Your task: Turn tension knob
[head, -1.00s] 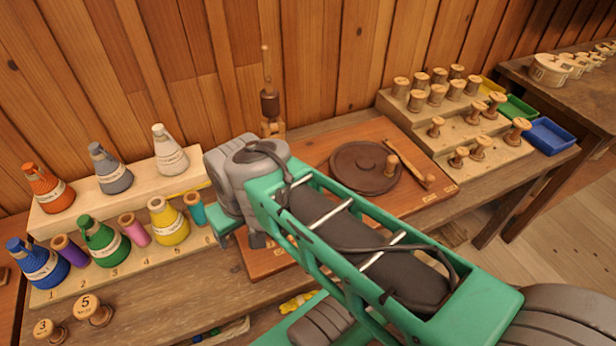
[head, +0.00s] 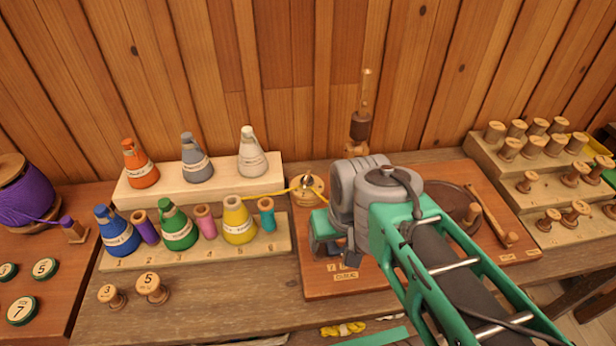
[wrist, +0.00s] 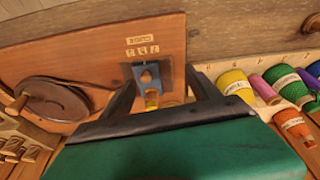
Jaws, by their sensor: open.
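A round wooden disc with a metal centre (head: 308,186) stands at the board's back left in the head view. Yellow thread runs to it; it may be the tension knob, but I cannot read a label. My gripper (wrist: 160,82) is open over the left part of the wooden board (head: 322,290), just in front of that disc in the head view. In the wrist view a blue bracket with a small wooden peg (wrist: 146,75) shows between the dark fingers, with yellow below it. I see no contact. My arm hides part of the board in the head view.
Thread cones and small spools stand on a stepped rack (head: 265,245) at left. A dark turntable with a crank handle (head: 450,200) is on the board's right. A tiered spool stand (head: 500,165) is farther right. An upright wooden post (head: 362,115) rises behind my gripper.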

